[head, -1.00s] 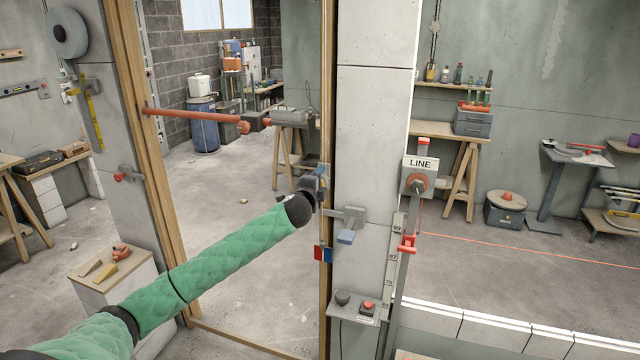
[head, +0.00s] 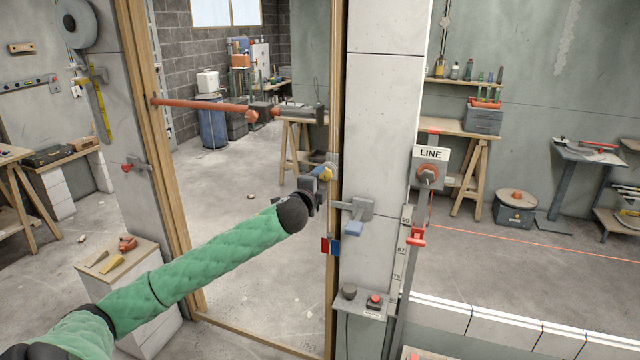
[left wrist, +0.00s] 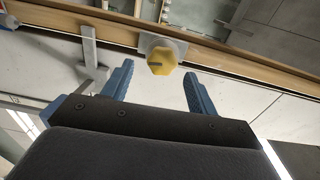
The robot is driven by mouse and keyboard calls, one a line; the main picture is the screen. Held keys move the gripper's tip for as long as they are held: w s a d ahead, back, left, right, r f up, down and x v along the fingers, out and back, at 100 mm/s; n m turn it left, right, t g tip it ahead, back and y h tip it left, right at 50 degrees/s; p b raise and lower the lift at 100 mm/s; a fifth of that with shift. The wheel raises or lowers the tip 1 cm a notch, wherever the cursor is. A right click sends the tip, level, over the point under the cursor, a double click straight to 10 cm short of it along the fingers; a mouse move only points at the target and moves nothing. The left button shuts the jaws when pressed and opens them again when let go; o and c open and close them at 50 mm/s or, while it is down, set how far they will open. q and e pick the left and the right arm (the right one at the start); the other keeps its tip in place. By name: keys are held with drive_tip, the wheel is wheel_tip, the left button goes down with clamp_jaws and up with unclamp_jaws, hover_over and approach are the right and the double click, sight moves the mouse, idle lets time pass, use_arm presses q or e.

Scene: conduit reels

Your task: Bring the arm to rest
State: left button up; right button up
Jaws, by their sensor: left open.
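My left arm, in a green padded sleeve, reaches from the lower left in the head view to my left gripper (head: 321,180) beside the wooden door post. The gripper is open. A yellow knob (head: 327,172) on a grey plate on the post shows right by the gripper. In the left wrist view the two blue fingers (left wrist: 158,86) are apart with nothing between them. The yellow knob (left wrist: 162,60) lies just beyond the fingertips, seemingly clear of both. My right gripper is not in view.
A grey bracket (head: 354,210) with a blue pad juts from the concrete pillar (head: 381,120) just right of the gripper. A red bar (head: 205,109) crosses the doorway above the arm. A LINE box (head: 430,172) stands farther right. The doorway floor is mostly open.

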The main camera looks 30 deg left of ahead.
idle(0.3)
use_arm(q)
drive_tip(key=s+d+f+n+g, duration=0.2)
drive_tip(key=s+d+f+g, duration=0.15)
drive_tip(key=f, duration=1.15)
drive_tip(key=s+d+f+n+g+h, duration=0.1)
drive_tip(key=s+d+f+n+g, duration=0.3)
drive_tip(key=f, duration=1.1)
drive_tip(key=s+d+f+n+g, duration=0.15)
drive_tip(key=s+f, duration=0.45)
drive_tip(key=f, duration=0.9)
drive_tip(key=s+d+f+n+g+h, duration=0.1)
drive_tip(key=s+d+f, duration=0.4)
drive_tip(key=s+f, duration=0.3)
drive_tip(key=s+d+f+n+g+h, duration=0.1)
drive_tip(key=s+d+f+g, duration=0.1)
drive_tip(key=s+d+f, duration=0.6)
drive_tip(key=s+d+f+n+g, duration=0.1)
drive_tip(key=s+d+f, duration=0.2)
drive_tip(key=s+f, duration=0.2)
drive_tip(key=s+d+f+n+g+h, duration=0.1)
drive_tip(key=s+d+f, duration=0.3)
drive_tip(key=s, duration=0.5)
drive_tip(key=s+d+f+n+g, duration=0.1)
drive_tip(key=s+d+f+g, duration=0.1)
drive_tip(key=s+d+f, duration=0.2)
drive_tip(key=s+f, duration=0.1)
drive_tip(key=s, duration=0.2)
drive_tip(key=shift+f+n+h, duration=0.3)
drive_tip(key=shift+f+n, duration=0.05)
